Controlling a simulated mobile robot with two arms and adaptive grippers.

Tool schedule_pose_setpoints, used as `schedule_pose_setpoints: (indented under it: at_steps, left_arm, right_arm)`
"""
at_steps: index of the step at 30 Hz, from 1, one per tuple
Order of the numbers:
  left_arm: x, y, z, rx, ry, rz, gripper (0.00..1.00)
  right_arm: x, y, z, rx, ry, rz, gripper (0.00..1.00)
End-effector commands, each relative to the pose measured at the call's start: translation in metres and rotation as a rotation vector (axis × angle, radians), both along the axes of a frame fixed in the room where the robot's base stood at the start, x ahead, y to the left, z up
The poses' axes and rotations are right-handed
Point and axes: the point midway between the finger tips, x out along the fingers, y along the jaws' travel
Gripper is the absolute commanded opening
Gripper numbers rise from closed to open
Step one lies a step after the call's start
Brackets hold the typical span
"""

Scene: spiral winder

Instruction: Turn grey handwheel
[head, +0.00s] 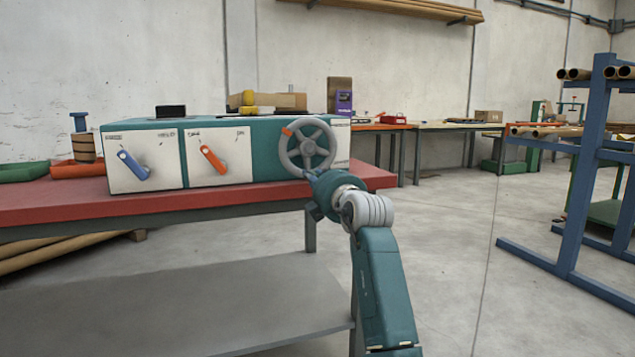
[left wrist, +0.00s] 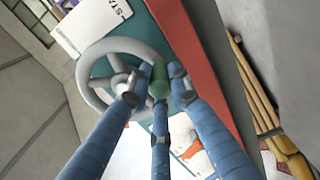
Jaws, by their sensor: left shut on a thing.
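The grey handwheel (head: 322,134) is a spoked ring on the right end of the teal and white machine (head: 263,155). An orange mark shows on its upper left rim. My left gripper (head: 312,177) is at the wheel's lower rim, mostly hidden behind its own wrist. The exact finger contact is partly hidden. My right gripper is out of view.
The machine stands on a red-topped table (head: 200,203). Its front has a blue lever (head: 133,164) and an orange lever (head: 214,159). A blue rack (head: 587,150) with cardboard tubes stands at the right. The floor between is clear.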

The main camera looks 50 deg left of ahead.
Motion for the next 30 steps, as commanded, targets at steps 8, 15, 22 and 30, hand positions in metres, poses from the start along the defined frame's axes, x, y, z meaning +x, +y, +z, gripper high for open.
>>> schedule_pose_setpoints:
  at_steps: [8,15,22,30]
  left_arm:
    - [-0.0006,0.0004,-0.0011,-0.019,-0.041,-0.002,0.0]
    - [-0.0005,0.0003,-0.0008,-0.02,-0.043,-0.003,0.0]
    - [-0.0006,0.0002,-0.0006,-0.018,-0.042,-0.003,0.38]
    - [-0.0012,0.0,-0.0001,-0.018,-0.043,-0.002,0.38]
  right_arm:
    - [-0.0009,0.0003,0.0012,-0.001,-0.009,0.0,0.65]
    - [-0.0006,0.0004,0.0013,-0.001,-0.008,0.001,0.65]
    - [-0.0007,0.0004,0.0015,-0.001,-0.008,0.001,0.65]
    - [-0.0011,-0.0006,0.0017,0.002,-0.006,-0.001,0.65]
